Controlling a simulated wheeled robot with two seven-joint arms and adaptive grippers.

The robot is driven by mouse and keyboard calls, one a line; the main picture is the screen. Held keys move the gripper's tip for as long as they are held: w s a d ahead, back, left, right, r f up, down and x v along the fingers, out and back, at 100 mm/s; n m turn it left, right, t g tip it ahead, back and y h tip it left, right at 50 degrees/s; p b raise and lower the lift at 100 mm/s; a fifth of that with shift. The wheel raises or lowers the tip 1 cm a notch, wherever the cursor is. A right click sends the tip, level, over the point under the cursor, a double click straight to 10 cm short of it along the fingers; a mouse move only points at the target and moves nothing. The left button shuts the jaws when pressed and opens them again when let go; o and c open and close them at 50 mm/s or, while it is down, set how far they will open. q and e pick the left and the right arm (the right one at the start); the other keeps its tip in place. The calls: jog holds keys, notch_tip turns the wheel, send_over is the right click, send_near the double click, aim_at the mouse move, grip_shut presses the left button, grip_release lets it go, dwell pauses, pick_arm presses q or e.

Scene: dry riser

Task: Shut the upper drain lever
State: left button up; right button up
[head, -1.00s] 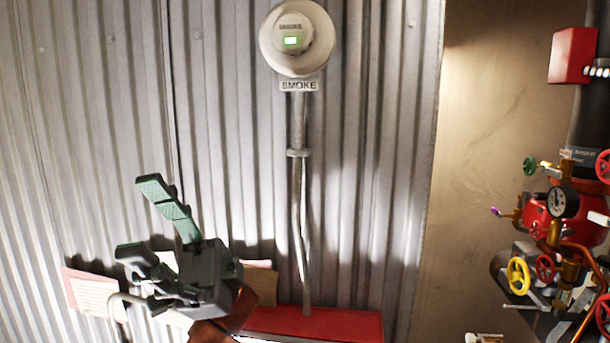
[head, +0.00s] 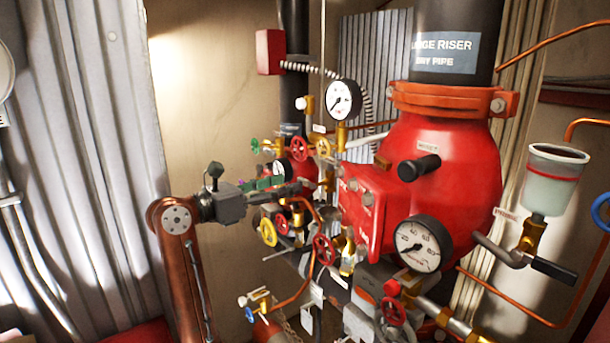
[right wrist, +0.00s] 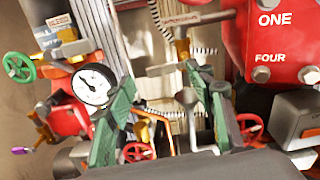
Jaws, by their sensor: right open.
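My right gripper (head: 284,185) reaches in from the left in the head view, in front of the crowded small valves left of the big red valve body (head: 455,180). In the right wrist view its two green fingers (right wrist: 160,80) stand wide apart, with nothing held. A thin grey lever (head: 279,255) sticks out below the yellow handwheel (head: 267,231). I cannot tell which lever is the upper drain lever. My left gripper is out of view.
Red handwheels (head: 324,249), a green handwheel (right wrist: 19,67) and a gauge (right wrist: 93,85) crowd the fingers. Corrugated wall (head: 85,130) stands at left.

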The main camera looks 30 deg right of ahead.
aim_at(302, 179)
jog(key=d, duration=0.2)
jog(key=d+p, duration=0.1)
jog(key=d, duration=0.3)
jog(key=shift+w, duration=0.25)
jog(key=shift+c, duration=0.2)
